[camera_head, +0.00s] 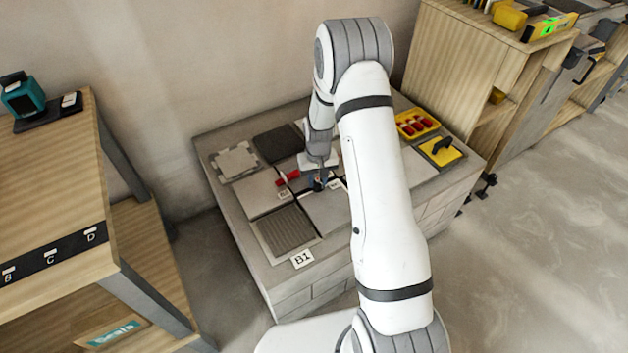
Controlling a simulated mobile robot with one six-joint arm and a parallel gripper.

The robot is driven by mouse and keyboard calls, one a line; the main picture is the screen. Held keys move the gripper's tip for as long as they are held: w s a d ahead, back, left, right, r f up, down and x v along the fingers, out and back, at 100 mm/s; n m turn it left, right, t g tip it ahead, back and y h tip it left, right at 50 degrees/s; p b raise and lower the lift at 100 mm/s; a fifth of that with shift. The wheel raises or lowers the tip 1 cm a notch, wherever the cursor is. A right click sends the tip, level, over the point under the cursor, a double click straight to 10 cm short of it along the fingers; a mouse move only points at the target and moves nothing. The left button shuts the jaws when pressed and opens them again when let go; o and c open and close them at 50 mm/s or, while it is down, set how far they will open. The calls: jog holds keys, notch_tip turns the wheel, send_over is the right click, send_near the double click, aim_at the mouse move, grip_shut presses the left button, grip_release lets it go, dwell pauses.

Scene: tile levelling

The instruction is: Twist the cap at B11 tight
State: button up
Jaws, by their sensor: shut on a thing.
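My gripper (318,182) points down at the seam between the grey tiles, near the middle of the tiled block. It is shut on a small dark thing at the seam, which I take to be the cap; the fingers and arm hide most of it. A small white label (336,184) lies just right of the gripper, too small to read. A red piece (287,178) lies on the tiles just left of the gripper, apart from it.
The block (300,285) carries a B1 label (302,259) at its front. A wooden bench (55,200) stands left; a wooden cabinet (470,70) stands at the back right.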

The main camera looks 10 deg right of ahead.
jog(key=m, duration=0.4)
jog(key=shift+s+f+m, duration=0.2)
jog(key=shift+s+m, duration=0.1)
jog(key=m, duration=1)
jog(key=shift+d+m, duration=0.1)
jog(key=shift+m, duration=0.3)
jog(key=m, duration=0.4)
jog(key=shift+m, duration=0.4)
jog(key=o, duration=1)
jog(key=shift+w+r, duration=0.1)
jog(key=shift+r, duration=0.1)
